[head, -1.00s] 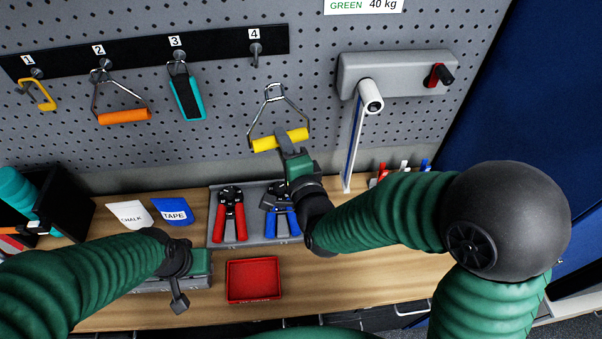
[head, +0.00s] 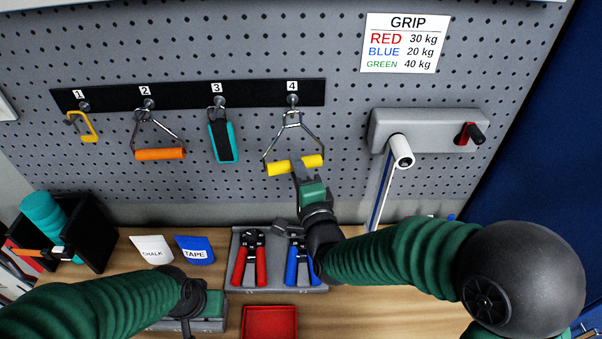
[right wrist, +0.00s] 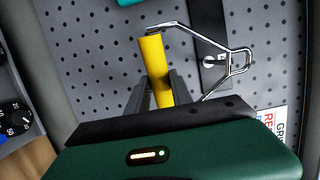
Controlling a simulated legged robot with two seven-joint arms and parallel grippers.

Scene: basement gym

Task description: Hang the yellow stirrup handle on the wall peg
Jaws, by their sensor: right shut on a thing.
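The yellow stirrup handle (head: 281,169) has a yellow grip bar and a metal wire frame that narrows upward. My right gripper (head: 302,168) is shut on the middle of the bar from below; the right wrist view also shows its fingers (right wrist: 158,95) around the yellow bar. The wall peg under number 4 (head: 292,99) is empty-looking, just above the frame's top. In the right wrist view the peg (right wrist: 210,62) appears inside the frame's outline; I cannot tell whether they touch. My left gripper (head: 190,325) is low at the left, its fingers mostly hidden.
A grey wall unit (head: 430,128) is at the right. Hand grippers lie in a tray (head: 276,279) on the bench, beside a red tray (head: 270,322).

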